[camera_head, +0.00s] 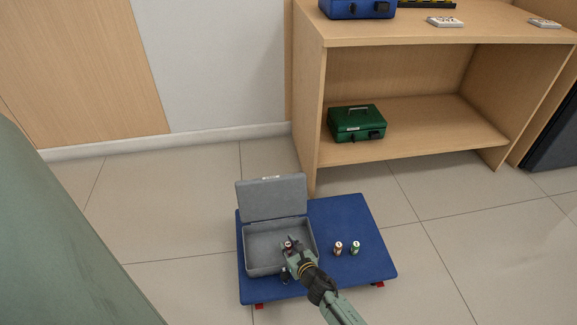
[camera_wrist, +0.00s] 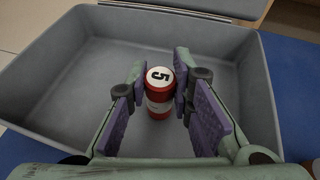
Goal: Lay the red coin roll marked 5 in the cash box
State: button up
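The red coin roll marked 5 (camera_wrist: 158,105) is upright between the fingertips of my gripper (camera_wrist: 160,88), its white cap with the black 5 facing up. The lid (camera_head: 272,198) is raised at the back. I cannot tell whether the roll's lower end touches the floor.
The box stands on a low blue platform (camera_head: 345,215). A reddish-brown roll (camera_head: 338,249) and a green roll (camera_head: 355,248) stand right of the box. A dark roll-like item (camera_head: 284,277) is by its front wall. A green cash box (camera_head: 356,124) sits on the shelf behind.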

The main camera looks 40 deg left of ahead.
jog(key=o, duration=0.4)
jog(key=shift+o, duration=0.2)
jog(key=shift+r+p, duration=0.25)
jog(key=shift+p, duration=0.05)
jog(key=shift+d+r, duration=0.1)
jog(key=shift+d, duration=0.3)
jog(key=p+v, duration=0.1)
jog(key=v, duration=1)
jog(key=shift+s+r, duration=0.1)
jog(key=shift+s, duration=0.05)
